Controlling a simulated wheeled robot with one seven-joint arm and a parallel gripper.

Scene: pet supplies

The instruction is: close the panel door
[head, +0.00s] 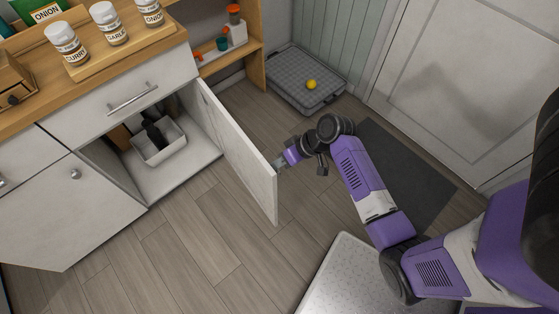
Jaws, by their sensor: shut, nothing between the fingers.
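The panel door (238,150) is a white cabinet door, swung wide open from the right side of the lower cabinet. It stands out over the floor, with its free edge toward the camera. My gripper (279,162) is at the outer face of the door, close to its free edge. The fingers are shut with nothing between them. I cannot tell whether the fingertips touch the door. The cabinet opening (185,182) shows its bare floor and a white bin (162,153) holding dark items.
A drawer (113,94) is shut above the opening, and another white door (70,208) is closed at left. Spice jars (110,24) stand on the counter. A grey crate tray (290,92) with a yellow ball (311,84) lies behind. Wooden floor before the cabinet is clear.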

